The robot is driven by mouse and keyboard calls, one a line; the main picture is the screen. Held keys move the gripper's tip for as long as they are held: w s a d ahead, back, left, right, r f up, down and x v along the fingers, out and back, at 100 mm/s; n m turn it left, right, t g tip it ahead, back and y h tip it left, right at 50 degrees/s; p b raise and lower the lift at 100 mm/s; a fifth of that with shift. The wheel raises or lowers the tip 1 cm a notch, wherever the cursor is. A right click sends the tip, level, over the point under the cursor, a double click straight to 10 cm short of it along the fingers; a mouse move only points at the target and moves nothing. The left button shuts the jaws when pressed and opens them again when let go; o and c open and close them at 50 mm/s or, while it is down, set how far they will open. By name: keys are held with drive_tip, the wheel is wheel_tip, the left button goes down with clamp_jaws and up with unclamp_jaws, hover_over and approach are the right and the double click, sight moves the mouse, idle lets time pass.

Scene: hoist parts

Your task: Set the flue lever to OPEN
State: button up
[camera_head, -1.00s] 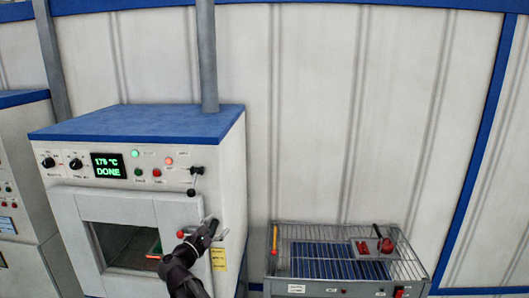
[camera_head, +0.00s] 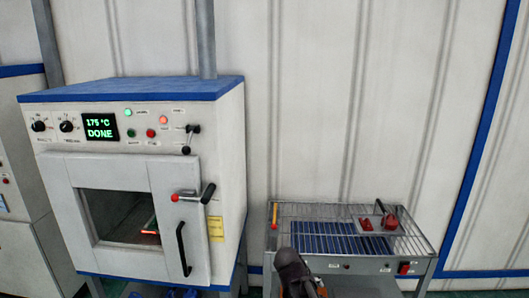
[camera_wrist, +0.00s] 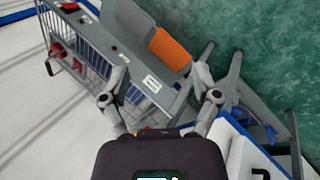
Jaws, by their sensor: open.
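The flue lever seems to be the black lever with a round knob (camera_head: 190,138) at the right end of the oven's control panel; it points downward. The small labels around it are unreadable, so I cannot tell its setting. My gripper (camera_wrist: 160,75) is open and empty in the wrist view, its two fingers apart, with the rack cart and floor beyond. In the head view, part of my arm shows at the bottom centre, right of the oven and well below the lever.
The oven (camera_head: 222,150) displays 175 °C and DONE. Its door has a red-tipped latch handle (camera_head: 193,196) and a black pull handle (camera_head: 182,250) below the lever. A wire-topped cart (camera_head: 345,262) stands to the right, with red items on top. The wall above it is clear.

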drive_tip(key=s+d+f+m+g+y+b, duration=0.2)
drive_tip(key=s+f+m+y+b, duration=0.3)
drive_tip(key=s+f+m, duration=0.1)
wheel_tip(320, 180, down, 3)
drive_tip(key=shift+s+d+r, duration=0.2)
drive_tip(key=shift+s+d, duration=0.05)
drive_tip(key=shift+s, duration=0.5)
